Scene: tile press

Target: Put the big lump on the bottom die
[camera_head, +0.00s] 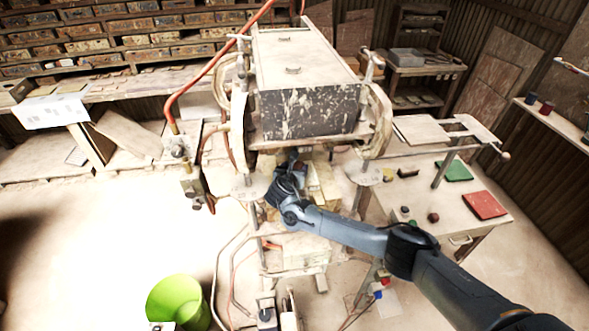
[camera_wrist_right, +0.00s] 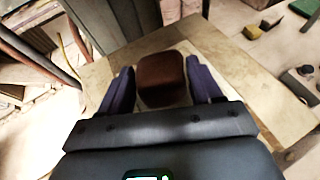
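The big lump (camera_wrist_right: 161,78) is a reddish-brown rounded block in the right wrist view. My right gripper (camera_wrist_right: 160,68) has its purple fingers against the lump's two sides, and seems shut on it. In the head view my right gripper (camera_head: 298,166) reaches in under the press's upper block, and the lump is hardly visible there. A pale tan surface (camera_wrist_right: 222,68) lies below the lump; a whitish patch shows beside it. I cannot tell whether the lump touches this surface. The bottom die is not clearly seen; my arm and the press hide much of it. My left gripper is not in view.
The press's heavy upper block (camera_head: 310,112) hangs over the gripper, with curved side frames (camera_head: 378,120) close by. A side table at right holds a green tile (camera_head: 454,171), a red tile (camera_head: 484,205) and several small lumps. A green bucket (camera_head: 178,302) stands on the floor.

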